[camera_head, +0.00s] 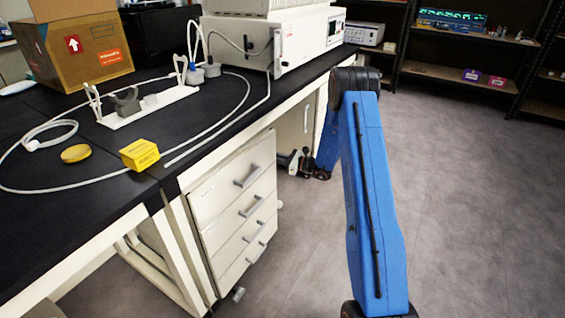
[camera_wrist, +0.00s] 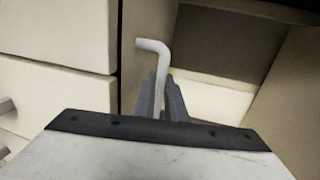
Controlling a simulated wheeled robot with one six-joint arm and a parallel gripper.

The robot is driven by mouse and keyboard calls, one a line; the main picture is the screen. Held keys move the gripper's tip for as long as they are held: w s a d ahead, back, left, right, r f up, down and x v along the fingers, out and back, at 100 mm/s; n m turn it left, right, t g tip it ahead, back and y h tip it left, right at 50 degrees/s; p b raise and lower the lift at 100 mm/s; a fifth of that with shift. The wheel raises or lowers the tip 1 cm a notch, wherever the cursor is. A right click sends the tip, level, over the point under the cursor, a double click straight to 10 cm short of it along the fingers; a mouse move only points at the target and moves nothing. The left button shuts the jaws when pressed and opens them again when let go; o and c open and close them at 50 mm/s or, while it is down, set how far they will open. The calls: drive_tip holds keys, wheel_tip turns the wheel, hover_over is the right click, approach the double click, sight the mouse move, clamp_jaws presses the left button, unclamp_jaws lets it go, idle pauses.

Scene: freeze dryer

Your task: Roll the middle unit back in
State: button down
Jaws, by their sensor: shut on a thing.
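A cream drawer unit (camera_head: 232,205) with several grey-handled drawers stands on castors under the bench. Behind it is another cream front (camera_head: 295,135) with an upright handle, partly hidden by my blue arm. I cannot tell for sure which is the middle unit. My gripper (camera_head: 294,161) is low beside that farther front, small and partly hidden. In the wrist view my gripper (camera_wrist: 162,100) has its dark fingers shut on a pale bent handle (camera_wrist: 153,50), whose top end sticks out above them. Where the handle's lower end meets its unit is hidden.
The black bench top (camera_head: 100,225) holds a cardboard box (camera_head: 85,50), a yellow box (camera_head: 140,154), cables and a white instrument (camera_head: 300,40). In the wrist view a drawer front (camera_wrist: 58,100) is close on the left. The grey floor (camera_head: 470,200) on the right is clear.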

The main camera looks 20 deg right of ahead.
drive_tip(key=shift+w+d+x, duration=0.15)
drive_tip(key=shift+x, duration=0.9)
drive_tip(key=shift+w+d+x, duration=0.15)
drive_tip(key=shift+w+x, duration=0.05)
drive_tip(key=shift+x, duration=0.85)
drive_tip(key=shift+r, duration=0.1)
drive_tip(key=c, duration=2.1)
unclamp_jaws()
drive_tip(key=shift+a, duration=0.15)
drive_tip(key=v, duration=1.7)
drive_tip(key=shift+d, duration=0.2)
